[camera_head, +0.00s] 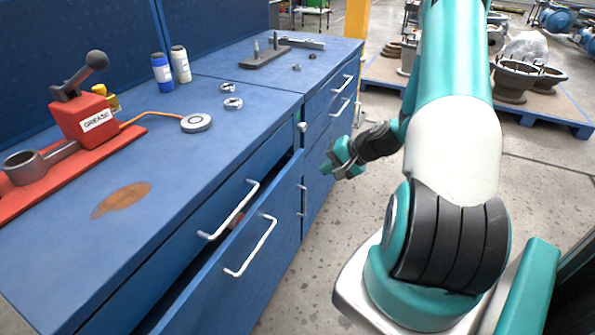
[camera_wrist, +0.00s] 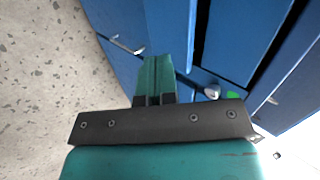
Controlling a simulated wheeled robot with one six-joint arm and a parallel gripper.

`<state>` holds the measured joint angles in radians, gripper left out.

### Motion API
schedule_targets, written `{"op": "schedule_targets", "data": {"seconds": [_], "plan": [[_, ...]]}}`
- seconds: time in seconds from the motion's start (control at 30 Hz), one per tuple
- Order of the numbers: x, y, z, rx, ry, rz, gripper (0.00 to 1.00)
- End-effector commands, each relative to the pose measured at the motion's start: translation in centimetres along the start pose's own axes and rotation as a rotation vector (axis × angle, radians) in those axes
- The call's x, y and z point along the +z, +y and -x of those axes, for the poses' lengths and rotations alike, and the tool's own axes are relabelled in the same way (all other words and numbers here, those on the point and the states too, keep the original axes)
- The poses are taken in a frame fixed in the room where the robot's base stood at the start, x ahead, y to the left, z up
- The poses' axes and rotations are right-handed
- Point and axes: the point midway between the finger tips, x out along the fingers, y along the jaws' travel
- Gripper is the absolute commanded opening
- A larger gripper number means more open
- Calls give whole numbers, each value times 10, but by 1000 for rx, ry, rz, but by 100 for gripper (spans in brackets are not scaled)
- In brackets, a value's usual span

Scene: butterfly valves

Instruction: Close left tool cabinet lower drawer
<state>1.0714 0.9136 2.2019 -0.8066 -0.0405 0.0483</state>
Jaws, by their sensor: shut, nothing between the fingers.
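The left tool cabinet is the nearer blue unit. Its lower drawer (camera_head: 229,280) stands out from the cabinet, with a dark gap behind its front and a silver handle (camera_head: 252,246). The upper drawer handle (camera_head: 229,211) is above and behind it. Something reddish shows in the gap (camera_head: 238,219); I cannot tell what it is. My gripper (camera_head: 329,168) is shut and empty, beyond the lower drawer's far end and right of the far cabinet. In the wrist view my gripper's teal fingers (camera_wrist: 155,62) are together over blue cabinet fronts. A silver handle (camera_wrist: 127,45) shows to their left.
The far cabinet's drawer handles (camera_head: 340,106) and a silver knob (camera_head: 302,127) are near my gripper. The top carries a red grease press (camera_head: 84,122), bottles (camera_head: 163,72) and small parts. The speckled floor (camera_head: 315,285) right of the cabinets is clear up to my base.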

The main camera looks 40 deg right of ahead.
Motion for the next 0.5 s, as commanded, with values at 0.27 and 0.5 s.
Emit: {"op": "schedule_targets", "data": {"seconds": [0.27, 0.5], "plan": [[-12, 23, -12, -14, 51, -77, 0], [-14, 22, -61, -13, 47, -73, 0]]}}
